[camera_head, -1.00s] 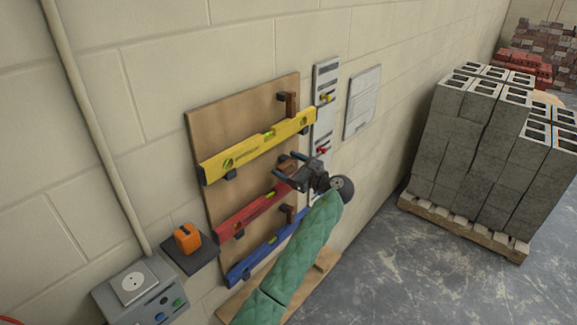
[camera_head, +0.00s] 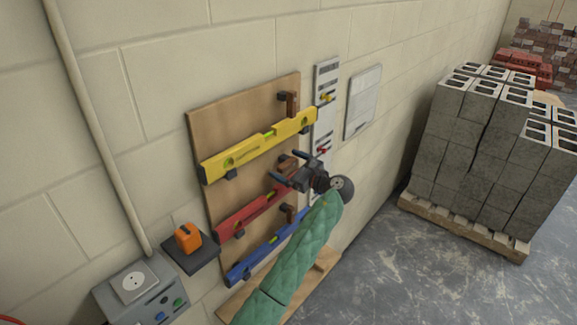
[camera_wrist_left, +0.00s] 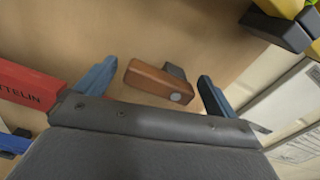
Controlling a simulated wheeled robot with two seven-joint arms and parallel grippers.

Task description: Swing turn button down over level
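Three spirit levels, yellow (camera_head: 255,146), red (camera_head: 245,214) and blue (camera_head: 262,254), lie one above another on a wooden board (camera_head: 215,120). The upper wooden turn button (camera_head: 291,103) stands upright above the yellow level. The middle one (camera_head: 287,163) is partly hidden by my left gripper (camera_head: 286,165). The lower one (camera_head: 289,213) is by the blue level. In the left wrist view, a wooden turn button (camera_wrist_left: 155,78) lies sideways, slightly tilted, between the spread fingers of my left gripper (camera_wrist_left: 155,85), with gaps on both sides. The red level (camera_wrist_left: 28,88) is to its left.
An orange device (camera_head: 187,238) sits on a dark shelf (camera_head: 195,262) beside a grey control box (camera_head: 140,293). Metal strips (camera_head: 326,75) and a light panel (camera_head: 363,102) hang to the right. A pallet of grey blocks (camera_head: 470,140) stands on the floor, with free floor before it.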

